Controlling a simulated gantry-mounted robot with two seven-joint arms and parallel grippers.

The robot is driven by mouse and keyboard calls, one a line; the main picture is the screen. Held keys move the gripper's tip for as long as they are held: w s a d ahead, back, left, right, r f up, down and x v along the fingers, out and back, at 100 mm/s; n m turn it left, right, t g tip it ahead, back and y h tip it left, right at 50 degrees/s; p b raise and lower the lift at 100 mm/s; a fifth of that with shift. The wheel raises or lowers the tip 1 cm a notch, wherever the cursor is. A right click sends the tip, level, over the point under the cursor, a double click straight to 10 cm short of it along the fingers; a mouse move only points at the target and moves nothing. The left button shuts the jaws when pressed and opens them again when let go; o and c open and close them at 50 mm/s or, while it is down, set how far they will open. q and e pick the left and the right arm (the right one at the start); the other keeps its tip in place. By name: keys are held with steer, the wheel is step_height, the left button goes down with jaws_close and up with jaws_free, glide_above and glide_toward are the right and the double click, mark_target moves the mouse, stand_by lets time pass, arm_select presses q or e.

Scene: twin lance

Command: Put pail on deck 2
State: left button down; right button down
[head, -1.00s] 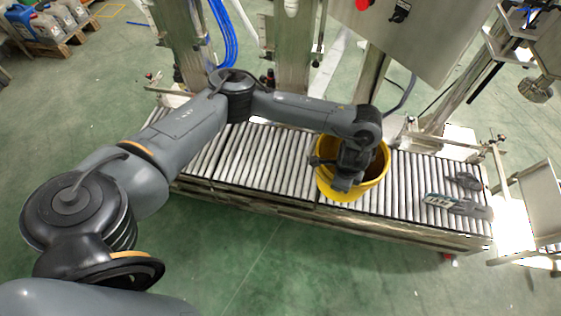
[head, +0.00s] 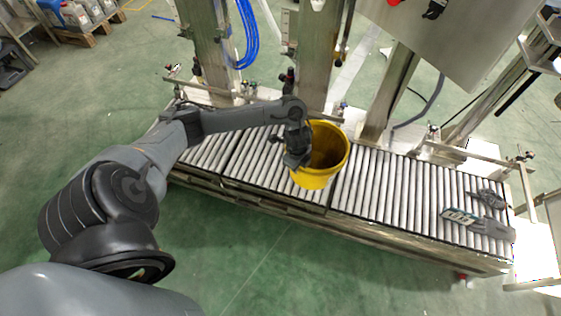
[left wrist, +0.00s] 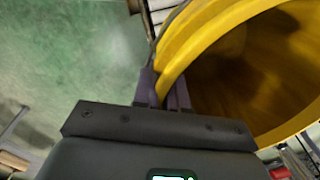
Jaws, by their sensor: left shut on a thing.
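The yellow pail (head: 330,150) is over the roller conveyor deck (head: 380,190), near the join between two roller sections, with its open mouth up and slightly tilted. I cannot tell whether its base touches the rollers. My left gripper (head: 296,160) is shut on the pail's near-left rim. In the left wrist view the fingers (left wrist: 163,92) straddle the rim of the pail (left wrist: 215,35), whose inside looks empty where visible. No deck number is readable.
Steel posts (head: 317,55) and a guide rail stand behind the rollers. A metal cabinet (head: 460,35) hangs at the upper right. The rollers between the pail and the devices are clear.

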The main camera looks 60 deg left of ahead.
arm_select(q)
steer(key=s+a+f+b, duration=0.3)
steer(key=a+f+b, duration=0.4)
steer(key=a+f, duration=0.3)
steer(key=shift+a+f+b, duration=0.15)
steer(key=shift+f+b, duration=0.1)
steer(key=shift+b, duration=0.1)
steer(key=c, duration=1.6)
jaws_free()
steer(key=shift+f, duration=0.15)
steer(key=shift+c, duration=0.2)
steer(key=o, duration=0.5)
steer(key=shift+s, duration=0.1)
steer(key=shift+c, duration=0.2)
